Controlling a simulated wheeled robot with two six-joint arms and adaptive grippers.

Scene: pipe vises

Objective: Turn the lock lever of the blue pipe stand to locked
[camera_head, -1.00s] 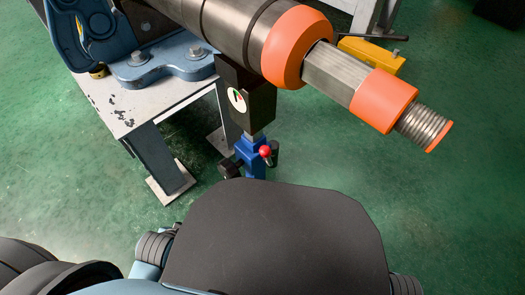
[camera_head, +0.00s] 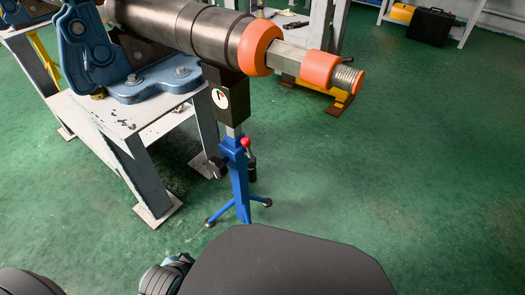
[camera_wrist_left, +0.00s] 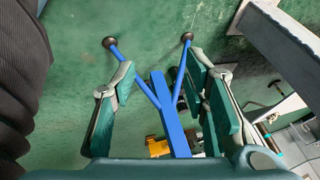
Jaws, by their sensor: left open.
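In the head view the blue pipe stand (camera_head: 239,185) stands upright on its splayed feet beside the white bench. A lever with a red knob (camera_head: 245,142) is near the top of its blue post. The dark head (camera_head: 228,95) of the stand is under the pipe and carries a round dial label. In the left wrist view the blue post (camera_wrist_left: 170,120) and two of its legs show between the fingers of my left gripper (camera_wrist_left: 162,80), which is open and empty. I cannot tell how far apart they are. The lever is not clear there. My right gripper is out of view.
A thick grey pipe (camera_head: 185,28) with orange collars lies above the stand. A blue vise (camera_head: 85,50) sits on the white bench (camera_head: 110,118) at left. A yellow base (camera_head: 310,85) and a black case (camera_head: 430,25) are farther back. Green floor at right is clear.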

